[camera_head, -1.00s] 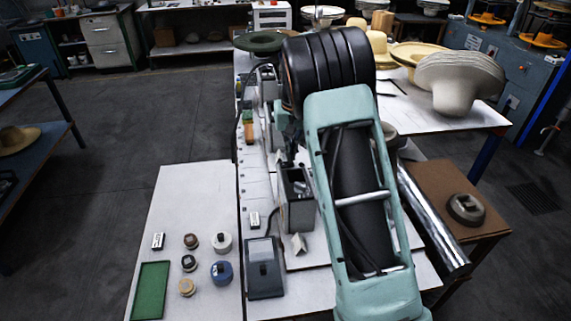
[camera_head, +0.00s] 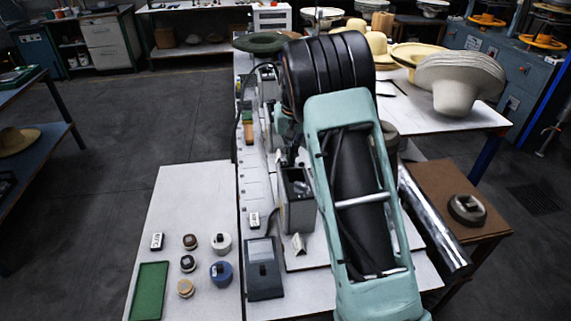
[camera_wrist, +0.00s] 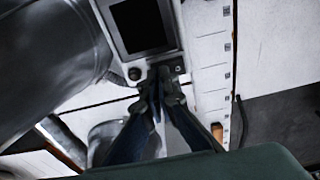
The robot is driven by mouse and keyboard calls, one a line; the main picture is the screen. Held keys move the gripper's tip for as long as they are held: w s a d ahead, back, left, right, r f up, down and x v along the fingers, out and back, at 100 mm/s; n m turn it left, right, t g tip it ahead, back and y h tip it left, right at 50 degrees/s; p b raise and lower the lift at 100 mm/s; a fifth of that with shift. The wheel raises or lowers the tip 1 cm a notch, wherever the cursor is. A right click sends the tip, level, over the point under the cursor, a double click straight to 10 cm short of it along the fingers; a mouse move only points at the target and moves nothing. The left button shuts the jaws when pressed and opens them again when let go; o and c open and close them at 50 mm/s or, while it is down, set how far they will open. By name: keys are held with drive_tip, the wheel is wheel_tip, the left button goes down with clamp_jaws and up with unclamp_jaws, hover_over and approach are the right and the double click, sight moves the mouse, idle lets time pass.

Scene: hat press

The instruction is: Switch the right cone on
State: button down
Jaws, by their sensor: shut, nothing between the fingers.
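In the wrist view a grey control box (camera_wrist: 168,52) carries a dark screen (camera_wrist: 138,25). Below the screen are a round black knob (camera_wrist: 134,73) on the left and a small dark control (camera_wrist: 178,68) on the right. My gripper (camera_wrist: 160,76) is shut and empty, its fingertips at the box's lower edge between these two controls. I cannot tell whether they touch it. A large smooth grey metal body (camera_wrist: 45,60), perhaps a cone, fills the left side. Which control belongs to the right cone cannot be read. In the head view my arm hides most of this area.
In the head view a grey open-topped box (camera_head: 297,205) and a dark device (camera_head: 263,268) stand on the bench near my arm. Several small round pieces and a green tray (camera_head: 148,290) lie on the left table. Hats (camera_head: 458,80) stand at the back right.

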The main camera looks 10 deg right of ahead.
drive_tip(key=shift+r+p, duration=2.3)
drive_tip(key=shift+r, duration=1.15)
